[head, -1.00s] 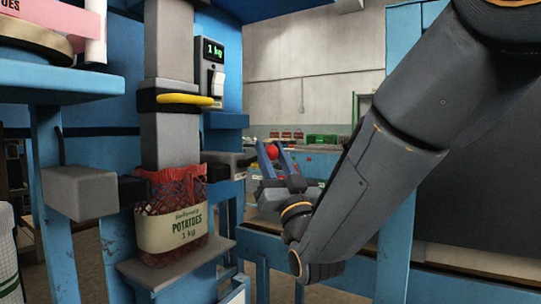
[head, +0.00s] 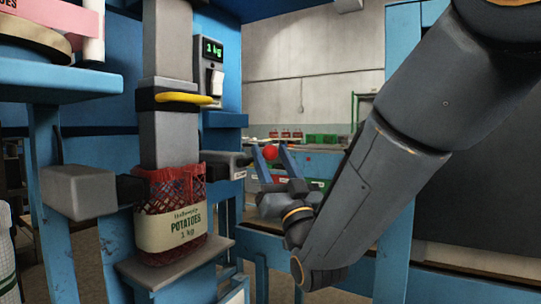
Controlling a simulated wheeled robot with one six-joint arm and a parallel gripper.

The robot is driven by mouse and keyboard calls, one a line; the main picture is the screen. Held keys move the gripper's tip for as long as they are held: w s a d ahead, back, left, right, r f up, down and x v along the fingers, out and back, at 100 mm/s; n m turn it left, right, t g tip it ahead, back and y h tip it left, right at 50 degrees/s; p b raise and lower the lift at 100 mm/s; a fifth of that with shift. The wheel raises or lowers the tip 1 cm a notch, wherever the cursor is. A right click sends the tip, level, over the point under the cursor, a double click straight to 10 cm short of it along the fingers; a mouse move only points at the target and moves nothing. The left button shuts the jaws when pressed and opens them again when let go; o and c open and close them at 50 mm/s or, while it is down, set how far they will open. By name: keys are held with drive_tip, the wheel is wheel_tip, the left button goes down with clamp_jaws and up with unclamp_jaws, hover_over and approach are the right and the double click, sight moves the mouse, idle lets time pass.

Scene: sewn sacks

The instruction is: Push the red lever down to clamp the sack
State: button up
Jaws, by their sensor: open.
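The red lever's round knob (head: 270,152) shows right of the sack machine, between the fingertips of my gripper. My gripper (head: 270,158) has two blue fingers, which are open and spread to either side of the knob in this view. I cannot tell whether they touch it. The lever's shaft is mostly hidden. The sack (head: 172,228), red netting with a cream "POTATOES 1 kg" band, hangs upright around the grey spout's lower end. Dark clamp pads sit at its left (head: 131,190) and right (head: 219,166).
A grey shelf (head: 210,250) lies under the sack. A yellow handle (head: 188,98) sticks out from the spout's collar. A display (head: 213,48) reads 1 kg. A blue post (head: 397,225) stands right of my forearm.

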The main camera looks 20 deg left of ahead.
drive_tip(key=v, duration=0.6)
drive_tip(key=shift+s+d+f, duration=0.15)
drive_tip(key=shift+s+f, duration=0.05)
drive_tip(key=shift+f, duration=0.05)
drive_tip(key=w+d+f+m+g+h, duration=0.1)
drive_tip(key=d+f+g+h, duration=0.45)
drive_tip(key=f, duration=0.45)
drive_tip(key=w+d+f+m+g+h, duration=0.15)
drive_tip(key=d+f+g+h, duration=0.25)
drive_tip(key=d+f+h, duration=0.45)
drive_tip(key=s+d+f+g+h, duration=0.1)
drive_tip(key=s+d+f+g, duration=0.25)
drive_tip(key=s, duration=0.45)
drive_tip(key=s+d+f+m+g, duration=0.1)
drive_tip(key=s+d+f+g, duration=0.2)
drive_tip(key=s, duration=0.4)
drive_tip(key=s+d+f+g+h, duration=0.1)
drive_tip(key=s+d+f+g, duration=0.15)
drive_tip(key=s+d, duration=0.4)
drive_tip(key=s+d+r+m+p, duration=0.1)
drive_tip(key=d+r+p, duration=0.3)
drive_tip(key=p, duration=0.6)
drive_tip(key=s+d+r+m+h+p, duration=0.1)
drive_tip(key=d+r+p, duration=0.3)
drive_tip(key=r+p, duration=0.4)
drive_tip(key=shift+s+d+r+m+g+p, duration=0.25)
drive_tip(key=shift+s+d+m+g+p, duration=0.2)
drive_tip(key=shift+m+p, duration=0.4)
